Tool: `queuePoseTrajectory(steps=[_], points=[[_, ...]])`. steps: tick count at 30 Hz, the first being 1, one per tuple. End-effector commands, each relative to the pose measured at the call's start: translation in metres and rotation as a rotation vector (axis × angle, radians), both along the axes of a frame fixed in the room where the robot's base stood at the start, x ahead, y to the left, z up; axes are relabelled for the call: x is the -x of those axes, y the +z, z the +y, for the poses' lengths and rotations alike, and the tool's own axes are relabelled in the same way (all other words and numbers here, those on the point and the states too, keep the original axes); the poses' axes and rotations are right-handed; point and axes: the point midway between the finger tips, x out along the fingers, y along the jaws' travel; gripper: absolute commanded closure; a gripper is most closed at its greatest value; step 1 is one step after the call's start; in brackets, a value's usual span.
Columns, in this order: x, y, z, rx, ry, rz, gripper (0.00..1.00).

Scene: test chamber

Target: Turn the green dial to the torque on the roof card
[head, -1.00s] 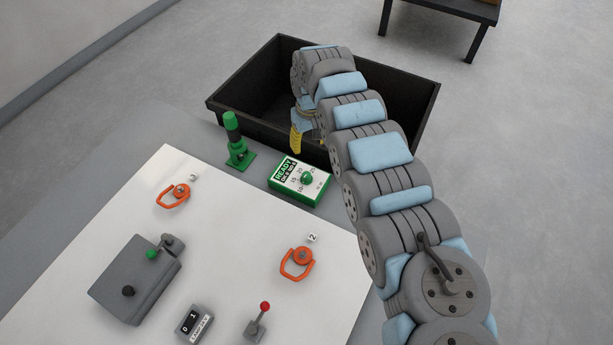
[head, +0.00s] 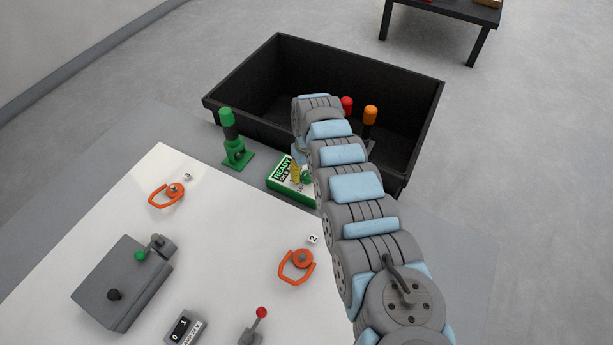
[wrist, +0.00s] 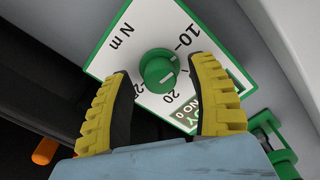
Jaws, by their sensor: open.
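The green dial (wrist: 157,69) is a round knob with a white pointer mark on a white-faced green box (wrist: 120,52). The face reads "N m", with 10, 20 and 25 legible. My gripper (wrist: 161,72) is open, with one yellow finger on each side of the dial and gaps to the knob. In the head view, my gripper (head: 299,171) is over the box (head: 281,184), partly hiding it. I cannot make out a roof card.
A black bin (head: 240,88) stands behind the box, with red (head: 347,104) and orange (head: 370,115) topped posts near my arm. A green post (head: 230,138) stands left of the box. Orange handles, a grey lever box (head: 122,283) and a red-knobbed lever (head: 261,313) occupy the white panel.

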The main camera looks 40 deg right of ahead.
Motion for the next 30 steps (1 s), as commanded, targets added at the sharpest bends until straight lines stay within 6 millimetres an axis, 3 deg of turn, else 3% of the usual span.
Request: queuePoseTrajectory(steps=[11, 17, 30], points=[[-0.0001, -0.0039, 0.0002, 0.000, 0.000, 0.000, 0.42], [-0.0001, -0.0040, 0.0002, 0.000, 0.000, 0.000, 0.99], [-0.0002, -0.0027, 0.0009, -0.001, -0.030, 0.001, 1.00]])
